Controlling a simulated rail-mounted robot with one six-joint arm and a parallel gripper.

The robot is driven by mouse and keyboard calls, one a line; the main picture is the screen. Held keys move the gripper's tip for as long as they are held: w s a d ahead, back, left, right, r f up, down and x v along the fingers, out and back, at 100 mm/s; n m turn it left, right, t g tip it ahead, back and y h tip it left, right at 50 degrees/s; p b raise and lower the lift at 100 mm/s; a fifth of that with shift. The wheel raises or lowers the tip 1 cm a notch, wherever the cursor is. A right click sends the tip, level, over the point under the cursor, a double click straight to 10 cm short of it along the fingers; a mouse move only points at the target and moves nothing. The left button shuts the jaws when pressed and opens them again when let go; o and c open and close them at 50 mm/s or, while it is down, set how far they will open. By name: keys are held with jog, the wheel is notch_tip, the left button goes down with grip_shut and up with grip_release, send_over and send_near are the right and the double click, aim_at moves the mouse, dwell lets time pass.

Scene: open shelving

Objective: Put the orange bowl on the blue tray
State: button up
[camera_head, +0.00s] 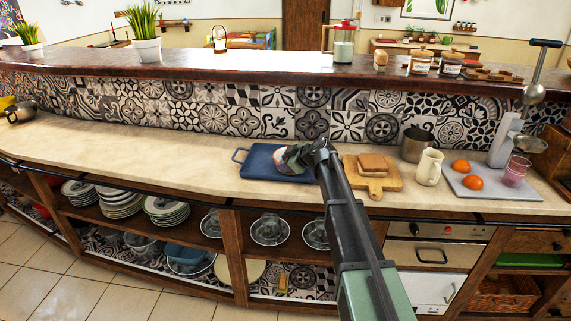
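The blue tray (257,159) lies on the beige countertop left of the middle, with a handle at its left end. My gripper (293,158) is over the right part of the tray, at the end of my dark arm. A small rounded thing (281,156), pale with a pinkish tint, shows at the gripper's left side, over or on the tray. I cannot tell whether it is the orange bowl, nor whether the fingers touch it. The fingers are too small and dark to read. No clearly orange bowl shows elsewhere.
Right of my arm are a wooden board (376,184) with bread, a metal pot (416,145), a cream jug (429,167) and a grey tray (487,189) with orange fruit halves and a pink glass. The raised ledge (220,60) runs behind.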

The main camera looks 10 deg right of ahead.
jog(key=shift+r, duration=0.3)
jog(key=p+v, duration=0.7)
jog(key=v, duration=0.4)
jog(key=s+a+f+m+g+h, duration=0.2)
jog(key=s+m+g, duration=0.1)
jog(key=s, duration=0.7)
jog(key=s+a+f+m+g+h, duration=0.2)
jog(key=s+m, duration=0.3)
jog(key=s, duration=0.6)
jog(key=s+a+f+m+g+h, duration=0.2)
jog(key=s+f+m+g+h, duration=0.1)
jog(key=s, duration=0.8)
jog(key=shift+f+m+g, duration=0.15)
jog(key=shift+m+g, duration=0.15)
jog(key=shift+m, duration=0.5)
jog(key=shift+a, duration=0.1)
